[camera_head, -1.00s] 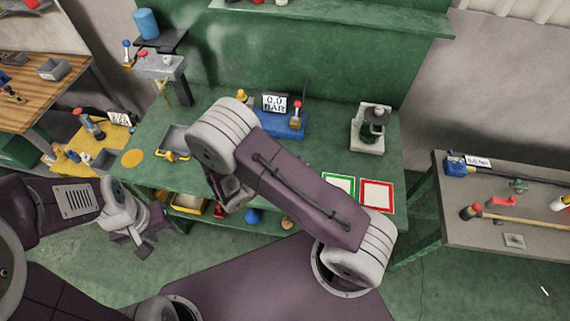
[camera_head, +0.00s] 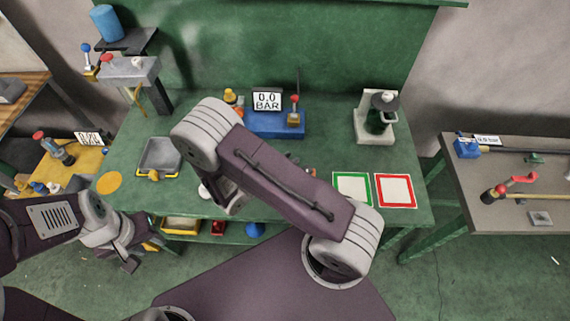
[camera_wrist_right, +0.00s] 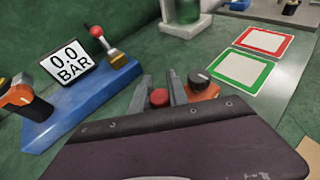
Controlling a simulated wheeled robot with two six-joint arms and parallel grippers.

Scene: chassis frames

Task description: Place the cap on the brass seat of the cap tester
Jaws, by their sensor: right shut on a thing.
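The cap tester (camera_head: 262,124) is a blue base on the green bench with a display reading 0.0 BAR; in the right wrist view it (camera_wrist_right: 75,105) lies left of my gripper. A brass block (camera_wrist_right: 124,58) stands at its far end beside a red-balled lever (camera_wrist_right: 97,31). My right gripper (camera_wrist_right: 166,92) is shut on a small red piece, seemingly the cap (camera_wrist_right: 159,98), right of the tester and apart from it. The forearm hides most of this gripper in the head view. My left gripper (camera_head: 130,262) hangs low at the bench's front left; its fingers are unclear.
An orange piece with a black knob (camera_wrist_right: 202,82) is close beside my right finger. Green-framed (camera_head: 352,188) and red-framed (camera_head: 395,190) squares lie to the right. A green device on a white stand (camera_head: 376,118) is behind them. A grey tray (camera_head: 160,155) sits at left.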

